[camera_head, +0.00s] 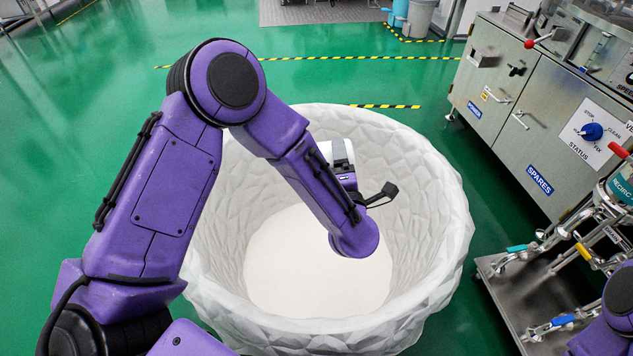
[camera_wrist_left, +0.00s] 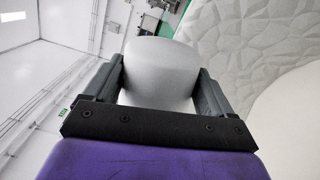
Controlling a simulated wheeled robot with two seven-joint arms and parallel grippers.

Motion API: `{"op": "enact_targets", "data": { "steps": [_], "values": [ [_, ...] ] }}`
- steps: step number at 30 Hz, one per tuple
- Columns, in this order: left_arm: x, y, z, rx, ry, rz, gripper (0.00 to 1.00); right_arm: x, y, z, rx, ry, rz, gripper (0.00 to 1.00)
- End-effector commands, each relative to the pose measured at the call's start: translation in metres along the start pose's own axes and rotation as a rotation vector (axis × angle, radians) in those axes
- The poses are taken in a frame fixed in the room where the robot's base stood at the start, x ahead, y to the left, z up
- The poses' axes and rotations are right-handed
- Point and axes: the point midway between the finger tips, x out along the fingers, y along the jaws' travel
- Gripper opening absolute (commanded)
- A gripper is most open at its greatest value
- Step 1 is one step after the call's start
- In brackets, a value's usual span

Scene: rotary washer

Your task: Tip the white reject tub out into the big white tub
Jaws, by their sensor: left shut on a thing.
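The big white tub (camera_head: 436,210) stands on the floor in the middle of the head view, with faceted walls and a smooth, pale bottom. My left arm reaches over it from the left. My left gripper (camera_wrist_left: 160,82) is shut on the white reject tub (camera_wrist_left: 160,62), with a dark finger on each side of it. In the head view the reject tub (camera_head: 325,150) shows only as a small white patch behind my wrist, over the big tub's opening. The wrist view is turned well over sideways. The reject tub's mouth and contents are hidden. My right gripper is out of view.
A steel machine (camera_head: 510,110) with a blue status knob stands at the right. A low metal platform (camera_head: 515,310) with pipes and valves is close to the big tub's right side. Green floor is clear at the left and behind.

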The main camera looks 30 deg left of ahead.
Motion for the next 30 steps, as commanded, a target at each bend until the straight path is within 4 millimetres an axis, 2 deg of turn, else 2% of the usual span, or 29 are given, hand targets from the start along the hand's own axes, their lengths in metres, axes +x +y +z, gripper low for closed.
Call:
{"op": "enact_targets", "data": {
  "steps": [8,10,12,18,23,24,25,30],
  "values": [
    [0.000,0.001,-0.001,-0.020,0.000,0.002,0.48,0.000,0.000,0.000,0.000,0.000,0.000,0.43],
    [-0.001,-0.009,0.009,0.171,0.006,-0.003,0.48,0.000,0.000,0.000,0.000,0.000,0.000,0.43],
    [0.000,-0.015,0.012,0.289,0.014,-0.008,0.48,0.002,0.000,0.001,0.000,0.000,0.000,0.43],
    [0.001,-0.019,0.014,0.360,0.019,-0.014,0.48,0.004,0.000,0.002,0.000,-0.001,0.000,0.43],
    [0.001,-0.034,0.032,0.503,0.025,-0.023,0.48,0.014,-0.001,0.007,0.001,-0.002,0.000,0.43],
    [0.001,-0.028,0.037,0.588,0.024,-0.030,0.48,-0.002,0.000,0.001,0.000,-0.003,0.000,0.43],
    [0.000,-0.030,0.038,0.657,0.025,-0.034,0.48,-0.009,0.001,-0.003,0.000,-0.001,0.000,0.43],
    [0.001,-0.059,0.039,1.055,0.037,-0.059,0.48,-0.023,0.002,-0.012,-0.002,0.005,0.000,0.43]
  ]
}}
